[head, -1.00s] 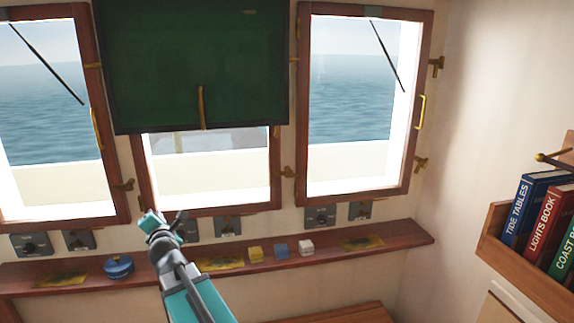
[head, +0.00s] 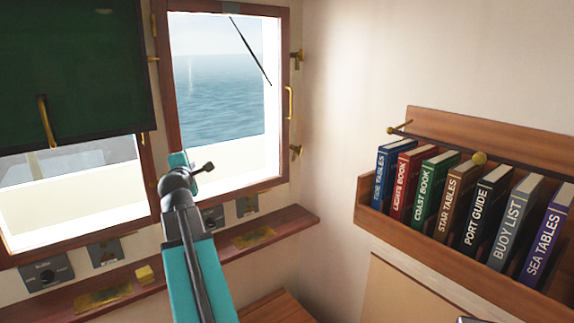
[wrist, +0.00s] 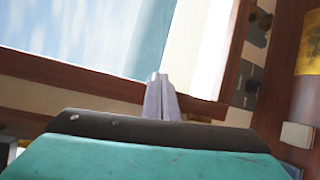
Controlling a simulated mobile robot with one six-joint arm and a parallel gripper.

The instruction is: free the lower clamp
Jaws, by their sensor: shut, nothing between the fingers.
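The right window (head: 222,100) has two brass clamps on the wall at its right edge. The upper clamp (head: 296,56) is level with the upper pane, and the lower clamp (head: 296,151) is beside the lower part of the frame. My gripper (wrist: 160,90) is shut and empty, its grey fingers together in front of a wooden window frame (wrist: 70,76) in the wrist view. In the head view my arm's end overlaps the window's lower left, left of the lower clamp and apart from it. The fingertips are not clear there, and no clamp is clearly visible in the wrist view.
A brass handle (head: 290,103) sits on the window frame. A bookshelf (head: 365,190) juts out at the right. Bare wall (head: 335,90) lies between window and shelf.

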